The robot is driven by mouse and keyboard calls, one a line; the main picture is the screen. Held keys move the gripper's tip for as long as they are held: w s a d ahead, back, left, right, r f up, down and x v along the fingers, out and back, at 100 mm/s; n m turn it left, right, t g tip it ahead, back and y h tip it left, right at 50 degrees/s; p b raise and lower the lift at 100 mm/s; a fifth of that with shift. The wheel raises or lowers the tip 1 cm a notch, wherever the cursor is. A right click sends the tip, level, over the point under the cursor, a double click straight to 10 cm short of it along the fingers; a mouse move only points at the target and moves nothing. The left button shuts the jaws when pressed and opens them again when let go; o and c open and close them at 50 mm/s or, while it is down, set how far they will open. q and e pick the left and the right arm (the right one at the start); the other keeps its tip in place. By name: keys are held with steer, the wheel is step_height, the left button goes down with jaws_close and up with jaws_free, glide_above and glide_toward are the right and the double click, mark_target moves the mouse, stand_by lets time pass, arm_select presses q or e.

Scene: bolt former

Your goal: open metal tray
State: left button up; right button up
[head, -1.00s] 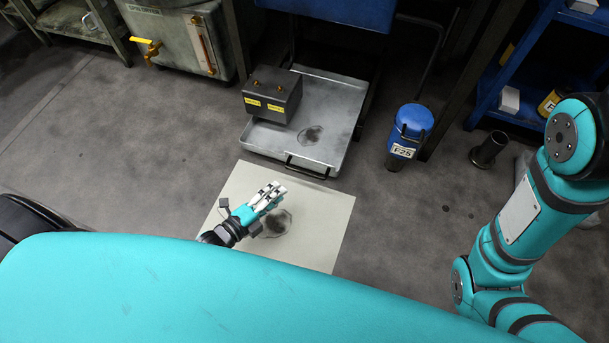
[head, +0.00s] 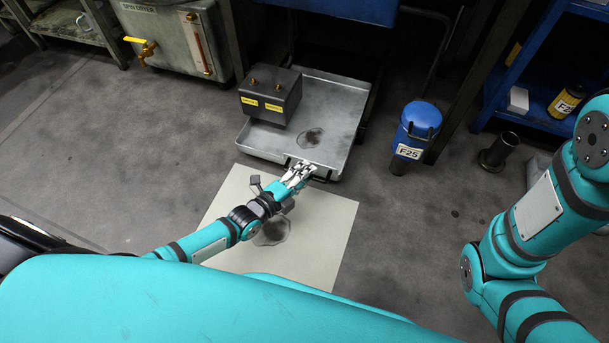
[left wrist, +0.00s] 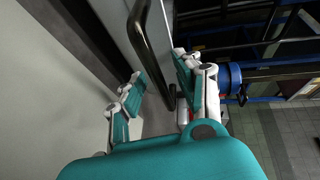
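The metal tray (head: 338,108) lies low under the blue machine in the head view, with a dark stain and a dark box on it. Its black handle is on the front edge, partly hidden by my left gripper; the handle (left wrist: 152,48) shows large in the left wrist view. My left gripper (head: 302,172) is at the handle in the head view. In the left wrist view its fingers (left wrist: 158,72) are apart, one on each side of the handle's line. Whether they touch the handle I cannot tell. My right gripper is out of view.
A dark box with yellow labels (head: 271,95) sits on the tray's left part. A pale stained sheet (head: 325,230) lies on the floor before the tray. A blue canister (head: 414,133) and a dark cylinder (head: 499,151) stand to the right. Open floor lies left.

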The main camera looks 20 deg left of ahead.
arm_select(q)
jaws_close()
steer(key=s+p, duration=0.4)
steer(key=s, duration=0.1)
steer(key=shift+s+a+r, duration=0.1)
steer(key=shift+s+p, duration=0.25)
steer(key=shift+p, duration=0.05)
steer(key=shift+f, duration=0.2)
jaws_free()
